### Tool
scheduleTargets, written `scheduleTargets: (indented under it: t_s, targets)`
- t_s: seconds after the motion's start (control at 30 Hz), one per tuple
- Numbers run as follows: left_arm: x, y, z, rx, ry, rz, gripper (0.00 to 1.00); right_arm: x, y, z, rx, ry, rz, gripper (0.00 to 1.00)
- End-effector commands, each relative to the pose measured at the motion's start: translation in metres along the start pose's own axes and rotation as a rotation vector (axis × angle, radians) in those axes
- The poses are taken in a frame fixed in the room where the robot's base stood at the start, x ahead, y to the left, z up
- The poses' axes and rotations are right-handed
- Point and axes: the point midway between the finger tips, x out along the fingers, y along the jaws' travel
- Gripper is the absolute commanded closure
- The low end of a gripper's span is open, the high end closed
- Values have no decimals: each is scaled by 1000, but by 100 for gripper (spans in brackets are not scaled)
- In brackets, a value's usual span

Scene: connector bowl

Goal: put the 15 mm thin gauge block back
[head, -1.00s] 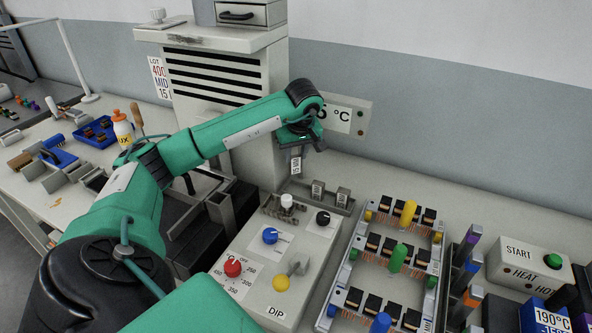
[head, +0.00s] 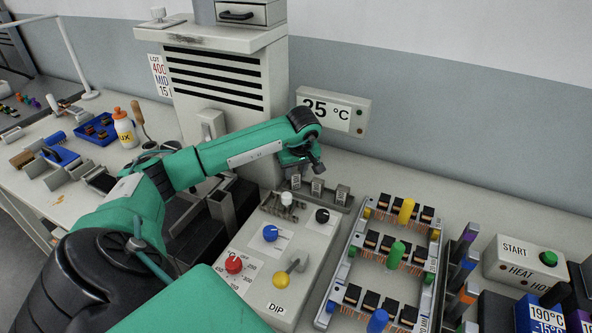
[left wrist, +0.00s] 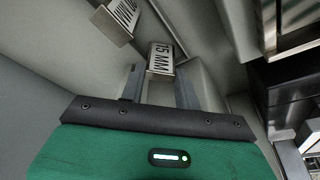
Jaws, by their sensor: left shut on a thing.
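The 15 mm gauge block (left wrist: 160,59), a small metal block with a "15 MM" label, is between the fingers of my left gripper (left wrist: 158,84), which is shut on it. In the head view my left gripper (head: 299,167) points down at the left end of a small grey rack (head: 327,202) behind the dial box. The held block (head: 296,182) is at that end, in line with two other labelled blocks (head: 317,188) and (head: 342,194) standing in the rack. Whether it is seated or just above its place I cannot tell. My right gripper is not in view.
The dial box (head: 300,246) with coloured knobs stands in front of the rack. A connector fixture (head: 336,275) with coloured pegs is to its right. A temperature display (head: 334,109) and a tall slatted cabinet (head: 215,75) stand behind my arm.

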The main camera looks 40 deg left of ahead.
Motion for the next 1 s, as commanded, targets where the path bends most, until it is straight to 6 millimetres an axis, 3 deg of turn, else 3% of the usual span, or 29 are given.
scheduleTargets:
  t_s: [0.03,0.13,0.53,0.73,1.0]
  targets:
    - [2,0,0,0,0,0,66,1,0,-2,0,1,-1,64]
    - [1,0,0,0,0,0,46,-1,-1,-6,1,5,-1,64]
    - [-5,0,-1,-1,1,2,46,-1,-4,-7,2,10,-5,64]
    - [-41,1,-1,0,4,5,46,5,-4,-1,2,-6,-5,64]
    - [-94,1,0,0,2,4,46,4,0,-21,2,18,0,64]
